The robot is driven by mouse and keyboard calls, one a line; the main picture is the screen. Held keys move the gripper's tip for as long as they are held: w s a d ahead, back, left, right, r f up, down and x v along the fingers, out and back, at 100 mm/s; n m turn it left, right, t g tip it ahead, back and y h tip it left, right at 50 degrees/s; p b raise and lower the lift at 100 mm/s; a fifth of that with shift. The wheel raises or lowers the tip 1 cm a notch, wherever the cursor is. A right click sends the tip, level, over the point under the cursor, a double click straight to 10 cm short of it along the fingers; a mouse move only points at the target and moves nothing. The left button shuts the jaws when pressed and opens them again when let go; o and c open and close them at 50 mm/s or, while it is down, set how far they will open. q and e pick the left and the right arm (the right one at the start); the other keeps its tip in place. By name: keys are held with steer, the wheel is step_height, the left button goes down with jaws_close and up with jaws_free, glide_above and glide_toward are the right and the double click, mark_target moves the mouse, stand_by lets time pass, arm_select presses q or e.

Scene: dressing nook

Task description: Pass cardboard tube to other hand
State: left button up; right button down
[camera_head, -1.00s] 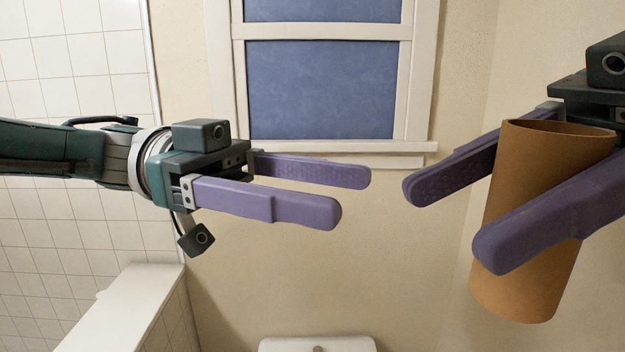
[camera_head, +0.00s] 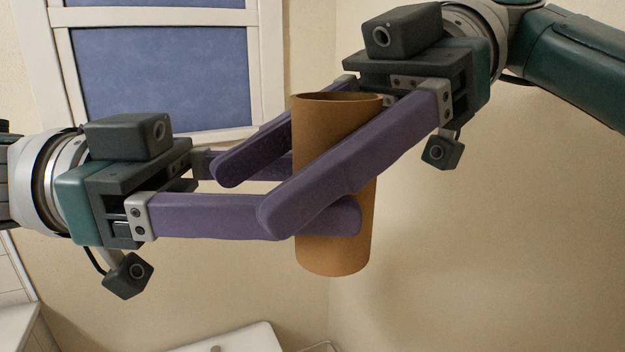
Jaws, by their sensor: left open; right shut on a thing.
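The brown cardboard tube (camera_head: 336,255) stands nearly upright in mid-air, its open end up. My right gripper (camera_head: 245,192), on the arm from the upper right, is shut on the tube, with its fingertips reaching left past it. My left gripper (camera_head: 322,198), on the arm from the left, is open. Its near finger crosses in front of the tube's lower half, beneath the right gripper's near finger in the picture. Its far finger runs behind the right gripper's fingers and its tip is hidden. I cannot tell whether the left fingers touch the tube.
A window (camera_head: 160,75) with a pale frame is in the wall behind. A white ledge (camera_head: 18,325) is at the lower left and a white fixture (camera_head: 245,340) at the bottom. The space below and right of the tube is clear.

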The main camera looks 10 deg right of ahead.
arm_select(q)
steer(key=shift+d, duration=0.35)
steer(key=c, duration=0.9)
steer(key=shift+c, duration=0.3)
arm_select(e)
steer(key=shift+c, duration=0.5)
jaws_free()
